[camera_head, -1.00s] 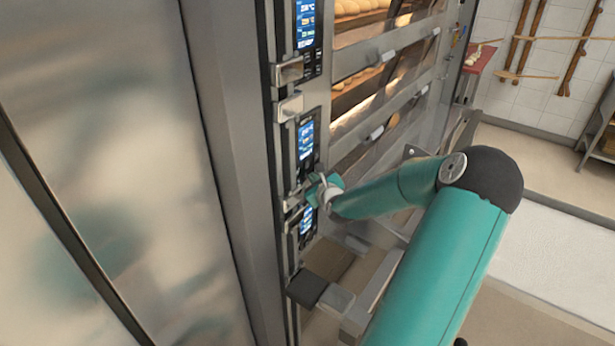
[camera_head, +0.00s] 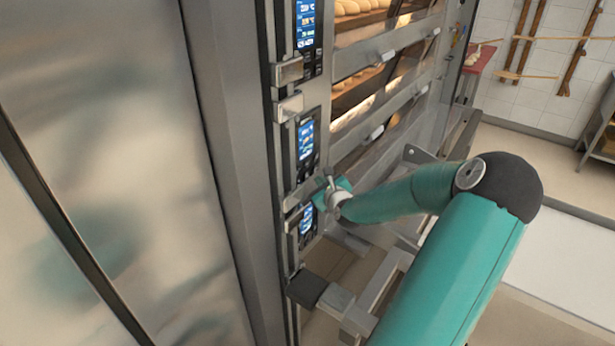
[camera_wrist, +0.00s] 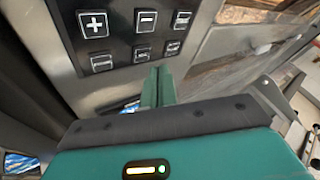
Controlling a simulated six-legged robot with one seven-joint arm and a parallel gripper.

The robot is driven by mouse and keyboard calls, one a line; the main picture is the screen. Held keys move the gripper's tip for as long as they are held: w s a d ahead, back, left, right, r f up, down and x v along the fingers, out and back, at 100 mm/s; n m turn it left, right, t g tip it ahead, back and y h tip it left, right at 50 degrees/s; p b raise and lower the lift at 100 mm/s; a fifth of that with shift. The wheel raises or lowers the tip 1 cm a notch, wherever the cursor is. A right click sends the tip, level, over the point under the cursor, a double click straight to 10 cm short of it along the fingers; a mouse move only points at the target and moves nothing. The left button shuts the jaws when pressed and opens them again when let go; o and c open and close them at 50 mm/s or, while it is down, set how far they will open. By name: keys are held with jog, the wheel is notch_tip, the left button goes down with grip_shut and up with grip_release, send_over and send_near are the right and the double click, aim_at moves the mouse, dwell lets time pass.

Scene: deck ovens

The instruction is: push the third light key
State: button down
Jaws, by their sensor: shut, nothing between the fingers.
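My gripper (camera_head: 329,191) is shut and empty, in front of the oven's control column in the head view. It is near the gap between the middle control panel (camera_head: 306,140) and the lower control panel (camera_head: 307,222). In the wrist view, my closed teal fingers (camera_wrist: 157,75) point at a dark keypad (camera_wrist: 120,40) with light-outlined keys. A plus key (camera_wrist: 94,23) and a minus key (camera_wrist: 147,20) are in its upper row. The fingertips appear just below the lower-row keys (camera_wrist: 142,52). Contact cannot be told. The lower-row symbols are too small to identify the light key.
The upper control panel (camera_head: 306,25) sits above on the same column. Oven doors with long handles (camera_head: 388,57) lie to the right, with bread inside. A dark block (camera_head: 307,289) juts out below. A tall steel surface (camera_head: 110,150) fills the left.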

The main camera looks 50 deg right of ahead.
jog(key=shift+s+d, duration=0.15)
jog(key=shift+s, duration=1.9)
